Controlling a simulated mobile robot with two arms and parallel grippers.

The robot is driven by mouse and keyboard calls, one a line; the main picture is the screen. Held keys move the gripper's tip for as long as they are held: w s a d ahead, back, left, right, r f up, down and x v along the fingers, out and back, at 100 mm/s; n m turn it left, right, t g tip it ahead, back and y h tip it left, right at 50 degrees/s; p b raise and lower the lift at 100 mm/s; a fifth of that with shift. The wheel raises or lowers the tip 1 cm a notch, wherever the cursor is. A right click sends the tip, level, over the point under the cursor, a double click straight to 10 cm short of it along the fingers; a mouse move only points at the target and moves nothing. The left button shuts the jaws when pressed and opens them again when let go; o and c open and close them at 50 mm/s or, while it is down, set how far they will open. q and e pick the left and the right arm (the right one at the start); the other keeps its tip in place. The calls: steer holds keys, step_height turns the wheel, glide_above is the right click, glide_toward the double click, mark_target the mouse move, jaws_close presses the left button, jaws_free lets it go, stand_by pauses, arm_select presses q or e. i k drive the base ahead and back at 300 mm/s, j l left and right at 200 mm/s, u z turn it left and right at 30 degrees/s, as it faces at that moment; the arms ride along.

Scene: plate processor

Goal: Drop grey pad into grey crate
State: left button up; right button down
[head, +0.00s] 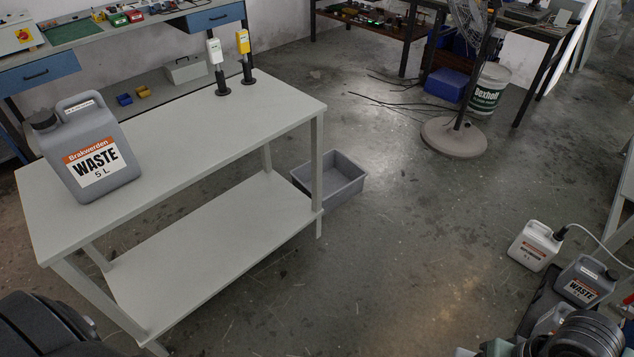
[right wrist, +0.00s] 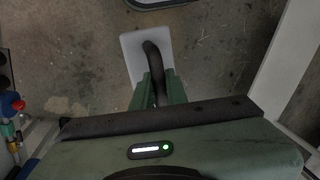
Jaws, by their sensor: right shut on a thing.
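The grey crate (head: 342,193) stands on the floor, partly behind the right end of the workbench, and looks open and empty. In the right wrist view my right gripper (right wrist: 158,88) is shut on the dark curved handle of a flat pale grey pad (right wrist: 132,48). The pad reaches out beyond the green fingers over bare floor. The fingers cover part of the handle. In the head view my right arm shows only at the bottom right corner, and I cannot make out the pad there. My left gripper is not in view.
The workbench (head: 205,120) bears a grey waste canister (head: 80,185) and two dispensers on posts. A fan base (head: 454,138) and a bucket (head: 488,90) stand at the back. White (head: 534,246) and grey (head: 585,282) canisters stand at the right. The middle floor is clear.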

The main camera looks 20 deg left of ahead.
mark_target(331, 192)
steer(key=i+u, duration=0.1)
steer(key=u, duration=0.35)
steer(key=i+l+u, duration=0.1)
steer(key=u, duration=0.3)
steer(key=i+l+u, duration=0.1)
steer(key=u, duration=0.35)
steer(key=i+l+u, duration=0.15)
steer(key=l, duration=0.2)
steer(key=i+l+u, duration=0.15)
steer(key=l, duration=0.25)
steer(key=i+l+u, duration=0.15)
steer(key=l, duration=0.25)
steer(key=i+l+u, duration=0.15)
steer(key=l, duration=0.3)
steer(key=i+l+u, duration=0.15)
steer(key=l, duration=0.25)
steer(key=i+l+u, duration=0.15)
steer(key=l, duration=0.3)
steer(key=k, duration=0.05)
